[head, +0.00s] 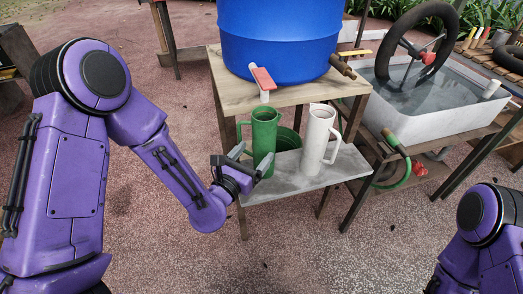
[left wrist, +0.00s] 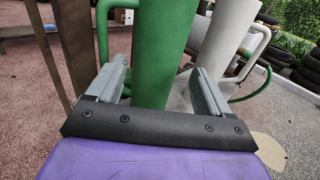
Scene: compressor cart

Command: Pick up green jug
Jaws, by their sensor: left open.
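The green jug (head: 264,140) stands upright on a grey shelf (head: 296,178) below a blue barrel, with its handle on the left. My left gripper (head: 252,160) is at the jug, with its fingers apart. In the left wrist view the green jug (left wrist: 164,50) rises between the two fingers of my left gripper (left wrist: 160,88), one on each side. I cannot tell whether either finger touches it. The jug's lower part is hidden by the gripper's palm. My right gripper is out of view; only part of my right arm shows.
A white jug (head: 319,140) stands just right of the green one and also shows in the left wrist view (left wrist: 224,40). The blue barrel (head: 280,40) with a red-handled tap (head: 263,79) is above. A water basin (head: 430,110) is at right. Open ground lies in front.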

